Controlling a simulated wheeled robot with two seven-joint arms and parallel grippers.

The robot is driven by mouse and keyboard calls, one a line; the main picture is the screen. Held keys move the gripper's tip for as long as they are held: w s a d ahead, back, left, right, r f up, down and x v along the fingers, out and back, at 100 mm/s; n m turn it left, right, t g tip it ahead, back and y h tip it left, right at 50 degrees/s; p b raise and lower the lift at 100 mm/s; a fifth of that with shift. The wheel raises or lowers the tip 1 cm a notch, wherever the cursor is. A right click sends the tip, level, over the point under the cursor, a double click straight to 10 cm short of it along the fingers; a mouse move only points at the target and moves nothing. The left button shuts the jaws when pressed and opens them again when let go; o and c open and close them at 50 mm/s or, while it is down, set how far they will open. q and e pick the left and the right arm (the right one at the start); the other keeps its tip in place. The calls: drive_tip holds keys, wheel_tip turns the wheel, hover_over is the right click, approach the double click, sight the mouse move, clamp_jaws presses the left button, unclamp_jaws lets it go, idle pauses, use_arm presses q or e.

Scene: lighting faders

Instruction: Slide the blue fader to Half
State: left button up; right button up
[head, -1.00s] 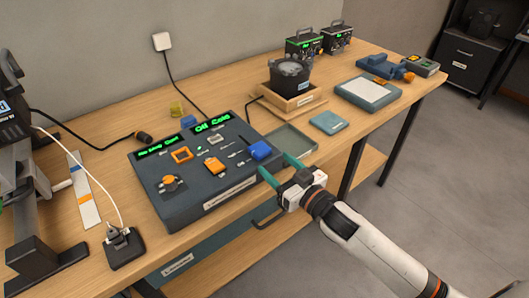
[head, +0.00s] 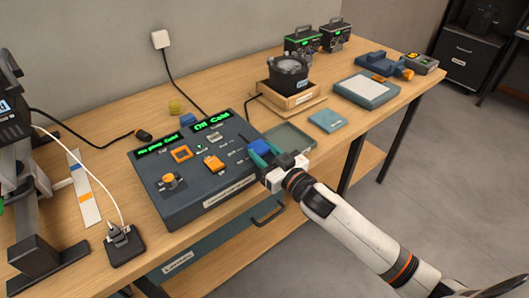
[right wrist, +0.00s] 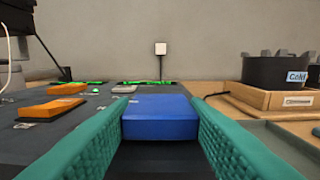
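The blue fader (head: 260,147) is a blue block at the right side of the dark console (head: 213,198). My right gripper (head: 260,153) reaches it from the front right, with its teal fingers on either side. The right wrist view shows the blue fader (right wrist: 160,118) between both fingers (right wrist: 160,125), which lie against its sides with no clear gap. The fingers hide its side edges. The label marks beside the fader are too small to read. My left gripper is not in view.
An orange fader (head: 214,164) and an orange-framed button (head: 181,154) are on the console, left of the blue fader. A shallow grey-green tray (head: 291,137) lies just behind my right gripper. A wooden box (head: 292,103) with a dark pot stands farther back.

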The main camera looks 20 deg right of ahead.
sight(254, 143)
drive_tip(key=c, duration=0.3)
drive_tip(key=x, duration=0.4)
drive_tip(key=o, duration=1.4)
drive_tip(key=b+v, duration=0.1)
drive_tip(key=v, duration=1.1)
